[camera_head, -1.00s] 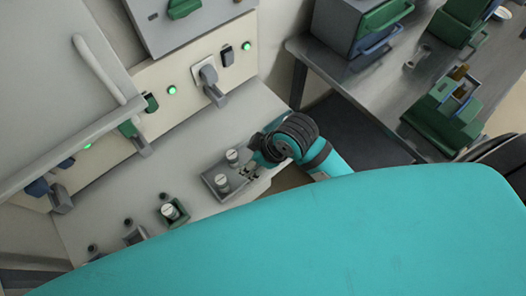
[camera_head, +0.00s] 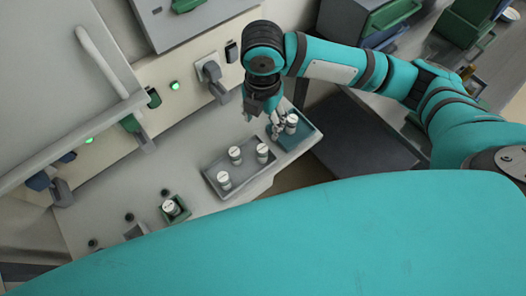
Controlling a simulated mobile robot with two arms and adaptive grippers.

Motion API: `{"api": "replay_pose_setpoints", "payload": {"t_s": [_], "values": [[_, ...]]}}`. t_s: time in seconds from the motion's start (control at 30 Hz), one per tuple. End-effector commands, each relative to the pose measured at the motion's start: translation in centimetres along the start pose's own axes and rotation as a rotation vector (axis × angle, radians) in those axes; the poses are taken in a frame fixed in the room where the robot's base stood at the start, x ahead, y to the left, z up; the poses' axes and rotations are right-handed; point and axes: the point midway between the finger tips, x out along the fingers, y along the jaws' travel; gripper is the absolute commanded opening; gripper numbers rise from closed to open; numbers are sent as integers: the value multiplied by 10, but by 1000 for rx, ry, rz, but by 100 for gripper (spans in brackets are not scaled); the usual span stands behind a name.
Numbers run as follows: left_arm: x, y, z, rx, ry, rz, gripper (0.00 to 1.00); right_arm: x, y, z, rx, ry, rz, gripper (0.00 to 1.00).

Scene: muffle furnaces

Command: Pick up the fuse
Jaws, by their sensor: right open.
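A white cylindrical fuse (camera_head: 291,121) stands upright at the teal tray (camera_head: 311,136) near the right end of the counter. My right gripper (camera_head: 278,130) points down just left of this fuse; its fingers are open, and I cannot tell whether they touch it. Three similar fuses stand in the grey tray to the left: one at the back (camera_head: 235,154), one at the right (camera_head: 262,152) and one at the front (camera_head: 224,180). Another white fuse (camera_head: 170,207) sits in a green holder (camera_head: 184,213) further left. My left gripper is not in view.
A furnace panel with a grey lever switch (camera_head: 213,77) and a lit green lamp (camera_head: 174,86) stands behind the counter. The grey tray (camera_head: 211,177) lies close by. A dark side table with green and blue boxes (camera_head: 388,17) stands at the right.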

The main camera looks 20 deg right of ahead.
Motion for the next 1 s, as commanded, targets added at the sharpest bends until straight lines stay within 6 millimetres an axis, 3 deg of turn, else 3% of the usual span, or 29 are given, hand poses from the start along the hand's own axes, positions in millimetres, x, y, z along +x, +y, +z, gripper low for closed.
{"api": "replay_pose_setpoints", "payload": {"t_s": [0.4,0.73,1.0], "values": [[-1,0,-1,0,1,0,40,89,-1,-2,3,3,-2,59],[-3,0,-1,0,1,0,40,116,0,-2,3,2,1,59],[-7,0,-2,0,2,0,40,155,0,-3,3,1,1,59]]}}
